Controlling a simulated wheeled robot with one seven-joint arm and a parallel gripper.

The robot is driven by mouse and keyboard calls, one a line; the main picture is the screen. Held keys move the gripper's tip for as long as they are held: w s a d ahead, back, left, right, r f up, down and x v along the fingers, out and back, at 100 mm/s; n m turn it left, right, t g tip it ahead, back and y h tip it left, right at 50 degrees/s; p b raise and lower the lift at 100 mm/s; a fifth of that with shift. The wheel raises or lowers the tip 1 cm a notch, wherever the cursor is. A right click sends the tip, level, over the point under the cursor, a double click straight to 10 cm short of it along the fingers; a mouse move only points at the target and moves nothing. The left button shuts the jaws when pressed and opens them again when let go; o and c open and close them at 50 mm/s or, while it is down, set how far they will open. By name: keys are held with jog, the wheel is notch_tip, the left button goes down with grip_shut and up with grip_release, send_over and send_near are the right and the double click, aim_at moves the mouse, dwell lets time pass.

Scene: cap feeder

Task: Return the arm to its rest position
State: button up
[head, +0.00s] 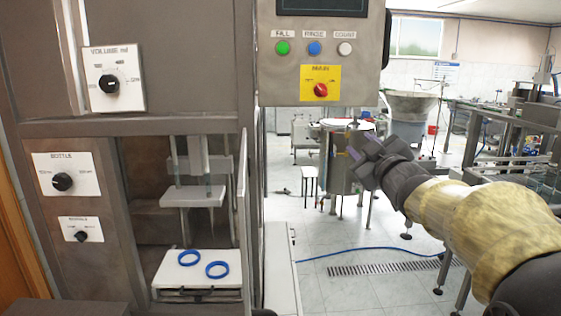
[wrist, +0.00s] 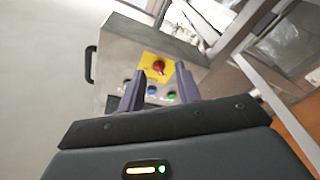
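My arm (head: 480,215) reaches in from the lower right of the head view, with yellowish sleeves over dark joints. My gripper (head: 354,141) is in free air right of the cabinet, below and right of the control panel (head: 358,72). In the wrist view my gripper (wrist: 160,70) has its two fingers apart with nothing held between them. Beyond the fingers the wrist view shows the panel with its red knob on a yellow plate (wrist: 157,66) and coloured buttons. No contact between the gripper and anything shows.
The cabinet (head: 185,65) with dials fills the left. Two blue rings (head: 217,270) lie on a white tray (head: 167,272) in its lower opening. A metal vessel (head: 340,175) and a conveyor frame (head: 510,125) stand farther back. Tiled floor lies open between.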

jog(key=s+f+m+g+h+p, duration=0.1)
jog(key=s+f+m+g+h, duration=0.2)
jog(key=f, duration=0.7)
jog(key=s+f+m+g+h+p, duration=0.1)
jog(key=s+f+m+g+p, duration=0.2)
jog(key=f, duration=0.7)
jog(key=s+a+f+m+g, duration=0.1)
jog(key=s+a+f+g, duration=0.2)
jog(key=s+f+g, duration=0.2)
jog(key=s+a+f+m+g+y, duration=0.1)
jog(key=s+a+f+m+g, duration=0.1)
jog(key=s+f+g, duration=0.3)
jog(key=s+a+f+p, duration=0.1)
jog(key=s+f, duration=0.3)
jog(key=s, duration=0.5)
jog(key=shift+f+g, duration=0.15)
jog(key=shift+g, duration=0.15)
jog(key=shift+o, duration=0.3)
